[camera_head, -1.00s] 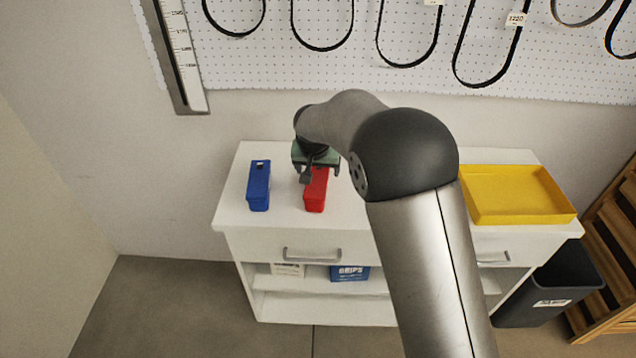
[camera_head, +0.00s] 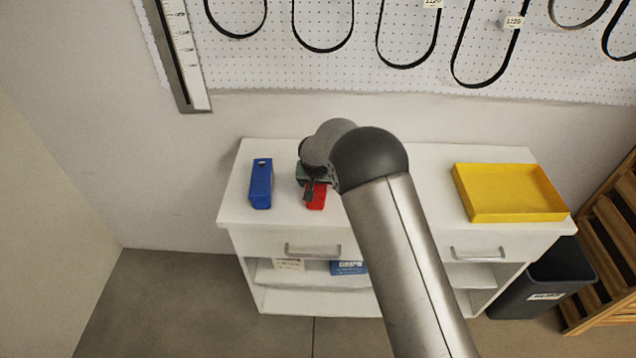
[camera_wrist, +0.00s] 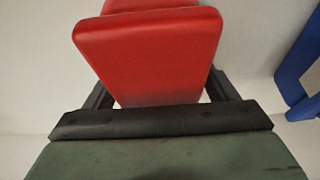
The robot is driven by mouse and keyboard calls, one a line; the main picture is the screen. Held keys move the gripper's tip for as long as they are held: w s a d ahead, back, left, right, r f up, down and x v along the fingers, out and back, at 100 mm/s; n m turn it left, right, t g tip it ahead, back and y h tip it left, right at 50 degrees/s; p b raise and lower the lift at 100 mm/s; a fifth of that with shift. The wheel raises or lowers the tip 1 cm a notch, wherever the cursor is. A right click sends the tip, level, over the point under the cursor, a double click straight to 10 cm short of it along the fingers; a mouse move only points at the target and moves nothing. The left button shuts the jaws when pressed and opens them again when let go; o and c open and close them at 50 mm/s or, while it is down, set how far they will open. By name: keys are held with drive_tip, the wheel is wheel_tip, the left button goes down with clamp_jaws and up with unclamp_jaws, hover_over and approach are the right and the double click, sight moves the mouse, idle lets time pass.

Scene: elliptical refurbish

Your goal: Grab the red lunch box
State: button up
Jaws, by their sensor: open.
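The red lunch box (camera_head: 316,197) stands on the white cabinet top, partly hidden by my arm in the head view. In the wrist view the red lunch box (camera_wrist: 150,55) fills the upper middle, with its lower part between the two dark fingers. My gripper (camera_wrist: 160,98) is open, with one finger on each side of the box. In the head view my gripper (camera_head: 313,187) is at the box, its fingers mostly hidden. I cannot tell whether the fingers touch the box.
A blue box (camera_head: 261,184) stands left of the red one; part of a blue thing (camera_wrist: 302,65) shows at the wrist view's right edge. A yellow tray (camera_head: 508,215) lies on the right of the white cabinet (camera_head: 410,233). A pegboard with hanging belts (camera_head: 323,48) is behind.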

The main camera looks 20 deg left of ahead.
drive_tip(key=c, duration=1.2)
drive_tip(key=shift+r, duration=0.1)
drive_tip(key=shift+c, duration=0.8)
